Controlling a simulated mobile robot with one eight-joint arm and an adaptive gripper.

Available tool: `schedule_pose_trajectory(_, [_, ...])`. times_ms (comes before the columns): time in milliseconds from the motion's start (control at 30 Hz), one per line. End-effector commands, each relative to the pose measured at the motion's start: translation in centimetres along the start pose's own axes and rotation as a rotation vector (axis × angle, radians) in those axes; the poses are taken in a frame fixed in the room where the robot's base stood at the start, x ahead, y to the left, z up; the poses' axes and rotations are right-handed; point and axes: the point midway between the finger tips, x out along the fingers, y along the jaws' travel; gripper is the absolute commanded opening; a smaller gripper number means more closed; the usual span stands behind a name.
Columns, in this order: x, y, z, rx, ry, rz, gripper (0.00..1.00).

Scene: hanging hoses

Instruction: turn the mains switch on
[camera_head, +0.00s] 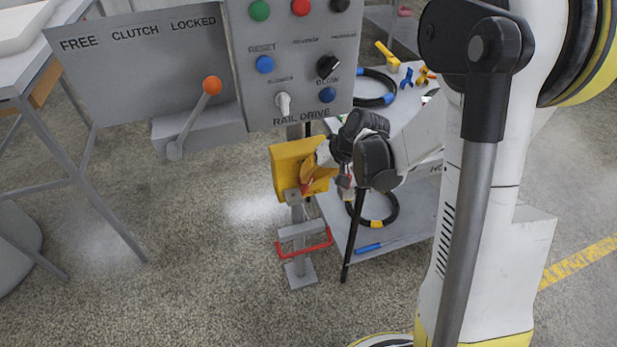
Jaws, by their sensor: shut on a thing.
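A yellow box (284,171), which looks like the mains switch housing, is mounted on a post below the grey control panel. A small red-orange part (307,187) shows at its lower front and appears to be its handle. My gripper (322,172) is at the right side of the box's front, reaching in from the right. It is shut at this handle. The fingers and wrist hide much of the contact and the box's right side. I cannot read the switch's position.
The grey RAIL DRIVE panel (243,60) with buttons and knobs is just above my gripper. The clutch lever (193,120) has an orange knob. A red bar (305,246) is low on the post. A trolley (405,225) with hoses stands behind right.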

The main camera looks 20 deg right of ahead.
Motion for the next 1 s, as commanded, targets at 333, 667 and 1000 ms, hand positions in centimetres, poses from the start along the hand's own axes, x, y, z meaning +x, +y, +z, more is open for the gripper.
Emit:
schedule_pose_trajectory(333, [0.12, 0.81, 0.01, 0.1, 0.0, -0.236, 0.0])
schedule_pose_trajectory(667, [0.22, 1.0, 0.1, 0.146, -0.001, -0.352, 0.0])
schedule_pose_trajectory(1000, [0.24, 0.98, 0.14, 0.154, -0.002, -0.372, 0.0])
